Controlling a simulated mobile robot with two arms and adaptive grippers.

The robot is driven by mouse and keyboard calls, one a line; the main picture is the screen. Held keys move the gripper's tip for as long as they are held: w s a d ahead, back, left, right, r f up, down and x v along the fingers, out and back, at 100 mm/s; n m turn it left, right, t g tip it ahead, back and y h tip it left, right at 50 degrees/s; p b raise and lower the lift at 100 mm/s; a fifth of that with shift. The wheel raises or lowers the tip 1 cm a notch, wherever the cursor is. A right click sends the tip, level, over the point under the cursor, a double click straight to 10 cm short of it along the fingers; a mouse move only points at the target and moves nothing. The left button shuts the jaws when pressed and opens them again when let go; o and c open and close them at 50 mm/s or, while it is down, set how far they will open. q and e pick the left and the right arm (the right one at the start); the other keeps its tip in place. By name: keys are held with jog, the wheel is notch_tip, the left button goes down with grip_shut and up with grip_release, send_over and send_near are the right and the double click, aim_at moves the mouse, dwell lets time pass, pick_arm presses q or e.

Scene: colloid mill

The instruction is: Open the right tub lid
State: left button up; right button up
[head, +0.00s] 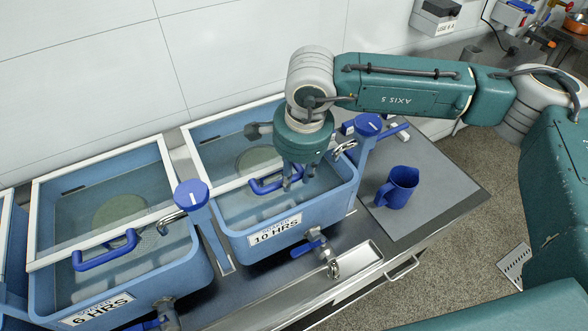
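The right tub (300,213) is blue, with a label reading 10 HRS on its front. Its lid is a clear panel in a white frame (215,122), lying down over the tub, with a blue bar handle (262,187) near the front edge. My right gripper (298,181) points down at the right end of this handle. Its fingers stand apart, one overlapping the handle's end in the picture; whether they touch it I cannot tell. The gripper hides part of the lid and its right side. My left gripper is out of view.
The left tub (195,270), labelled 6 HRS, has a similar closed lid with a blue handle (105,250). Blue-capped posts with taps (192,194) (368,125) stand beside the tubs. A blue jug (402,186) stands on a grey mat to the right. A wall rises behind.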

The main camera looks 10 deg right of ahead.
jog(key=shift+f, duration=0.25)
jog(key=shift+c, duration=0.2)
grip_shut()
jog(key=shift+r, duration=0.15)
jog(key=w+a+r, duration=0.1)
jog(key=w+r, duration=0.2)
jog(key=r, duration=0.5)
jog(key=w+a+r+p, duration=0.1)
jog(key=w+r, duration=0.2)
jog(key=r, duration=0.6)
jog(key=shift+w+r, duration=0.15)
jog(key=shift+w, duration=0.05)
